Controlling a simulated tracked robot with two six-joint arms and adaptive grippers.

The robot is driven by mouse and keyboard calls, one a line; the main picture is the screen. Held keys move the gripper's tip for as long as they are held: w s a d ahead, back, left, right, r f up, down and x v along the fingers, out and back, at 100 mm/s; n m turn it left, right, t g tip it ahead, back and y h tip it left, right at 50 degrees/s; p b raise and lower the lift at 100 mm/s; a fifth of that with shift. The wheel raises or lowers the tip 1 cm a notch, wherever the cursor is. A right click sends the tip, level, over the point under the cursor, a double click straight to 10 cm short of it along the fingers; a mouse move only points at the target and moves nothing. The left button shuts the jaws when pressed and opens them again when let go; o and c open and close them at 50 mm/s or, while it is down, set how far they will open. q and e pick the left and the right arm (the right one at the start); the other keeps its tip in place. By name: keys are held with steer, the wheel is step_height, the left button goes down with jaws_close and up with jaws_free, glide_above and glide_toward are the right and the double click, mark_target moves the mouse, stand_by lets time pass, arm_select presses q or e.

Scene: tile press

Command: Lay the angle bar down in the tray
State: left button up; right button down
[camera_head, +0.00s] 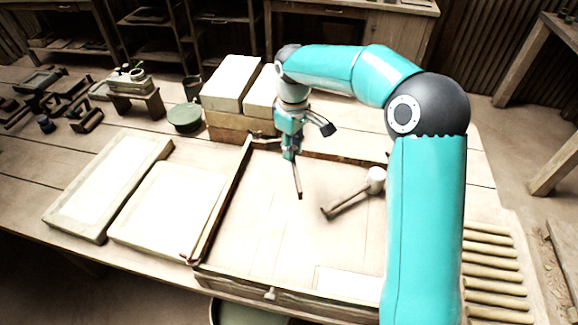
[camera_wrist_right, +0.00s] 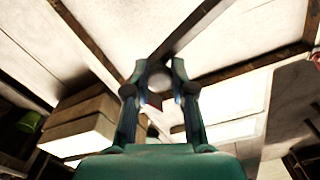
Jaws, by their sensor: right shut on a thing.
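The angle bar (camera_head: 298,181) is a thin dark brown strip. It hangs steeply, slightly tilted, below my right gripper (camera_head: 290,153), which is shut on its upper part. In the right wrist view, the bar (camera_wrist_right: 190,28) runs up and right from between the fingertips of the gripper (camera_wrist_right: 160,68). The tray (camera_head: 222,195) is a wide, shallow wooden box with a pale floor and dark rims. The bar is over the far left part of the tray; whether its lower end touches the floor I cannot tell. My left gripper is not in view.
A mallet (camera_head: 350,194) with a pale head lies at the tray's right side, partly beside my arm. Pale blocks (camera_head: 230,82) are stacked behind the tray. Two pale slabs (camera_head: 165,207) (camera_head: 110,185) lie to its left. The tray's middle floor is clear.

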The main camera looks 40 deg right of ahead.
steer(key=f+b, duration=0.2)
steer(key=f, duration=0.1)
steer(key=shift+s, duration=0.2)
steer(key=shift+w+f, duration=0.15)
steer(key=shift+f, duration=0.1)
steer(key=shift+f+b, duration=3.15)
steer(key=shift+f, duration=0.6)
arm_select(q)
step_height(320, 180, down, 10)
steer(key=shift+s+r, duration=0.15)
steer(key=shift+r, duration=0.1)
arm_select(e)
steer(key=shift+a+f, duration=0.1)
steer(key=shift+f, duration=0.25)
steer(key=c, duration=0.9)
jaws_free()
